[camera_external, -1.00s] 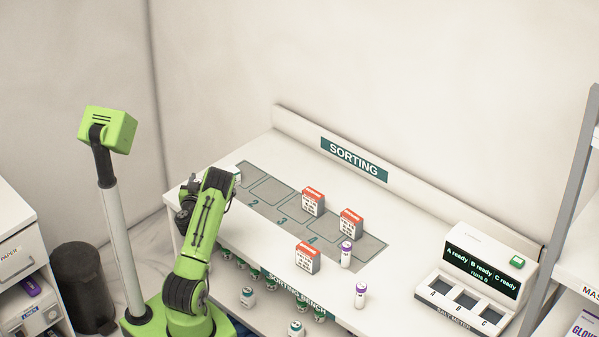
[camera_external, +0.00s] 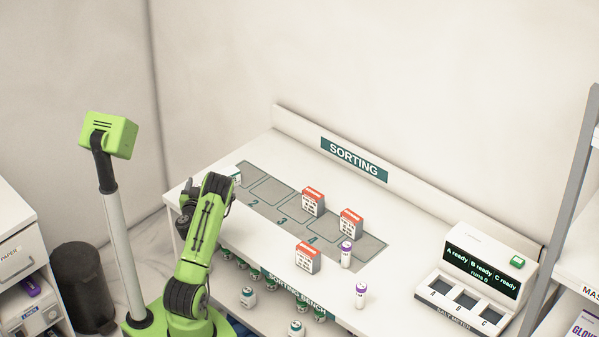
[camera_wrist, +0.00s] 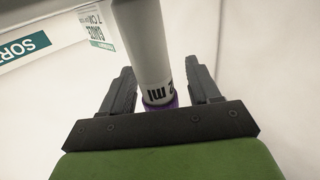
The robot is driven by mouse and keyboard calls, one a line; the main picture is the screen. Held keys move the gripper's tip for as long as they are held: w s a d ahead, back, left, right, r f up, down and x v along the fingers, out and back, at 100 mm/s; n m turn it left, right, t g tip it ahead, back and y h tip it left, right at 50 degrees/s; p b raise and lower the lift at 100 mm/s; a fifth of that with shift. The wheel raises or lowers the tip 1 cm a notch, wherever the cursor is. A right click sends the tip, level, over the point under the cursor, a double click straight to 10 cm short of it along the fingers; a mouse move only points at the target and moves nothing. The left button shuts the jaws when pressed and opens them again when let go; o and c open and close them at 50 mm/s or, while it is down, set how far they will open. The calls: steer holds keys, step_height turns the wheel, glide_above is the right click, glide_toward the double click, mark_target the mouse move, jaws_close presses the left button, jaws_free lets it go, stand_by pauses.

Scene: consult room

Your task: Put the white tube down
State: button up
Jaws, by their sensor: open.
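In the wrist view a white tube (camera_wrist: 146,45) with black print and a purple end (camera_wrist: 160,106) stands between the two dark fingers of my gripper (camera_wrist: 162,88). The fingers are open, with a gap showing on both sides of the tube. The tube's far end runs out of the top of the picture, so what it rests on is hidden. In the external view my gripper (camera_external: 187,205) is at the left end of the sorting bench, partly hidden by my arm. I cannot make out this tube there.
On the bench (camera_external: 410,235) are a grey numbered mat (camera_external: 265,190), red-and-white boxes (camera_external: 313,201), two purple-capped tubes (camera_external: 361,296) and a salt meter (camera_external: 482,270) at right. A green-and-white box (camera_external: 237,176) sits near the mat's left end. A dark bin (camera_external: 78,288) stands at left.

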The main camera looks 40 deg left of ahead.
steer(key=b+v, duration=0.5)
steer(key=v, duration=0.2)
steer(key=shift+s+d+f, duration=0.1)
steer(key=shift+s+d, duration=0.05)
steer(key=shift+s, duration=0.1)
steer(key=s+d+r+m+g+h, duration=0.1)
steer(key=s+d+g+h, duration=0.1)
steer(key=d, duration=0.6)
steer(key=s+d+r+m+g+h, duration=0.1)
steer(key=s+d+r+g+h, duration=0.1)
steer(key=d, duration=0.7)
steer(key=s+d+r+m+g+h, duration=0.1)
steer(key=s+d+h, duration=0.3)
steer(key=d, duration=0.5)
steer(key=shift+s+d+r+m+g+h, duration=0.3)
steer(key=shift+r+g+h, duration=0.3)
steer(key=shift+g, duration=0.2)
steer(key=s+d+m, duration=0.1)
steer(key=s, duration=0.1)
steer(key=s+d+m+g+h, duration=0.1)
steer(key=s+d, duration=0.1)
steer(key=s+d+m+g, duration=0.1)
steer(key=s+d+m, duration=0.1)
steer(key=s, duration=0.1)
steer(key=shift+s+d+f+h, duration=0.1)
steer(key=shift+d+f+h, duration=0.05)
steer(key=shift+h, duration=0.25)
steer(key=shift+c, duration=0.5)
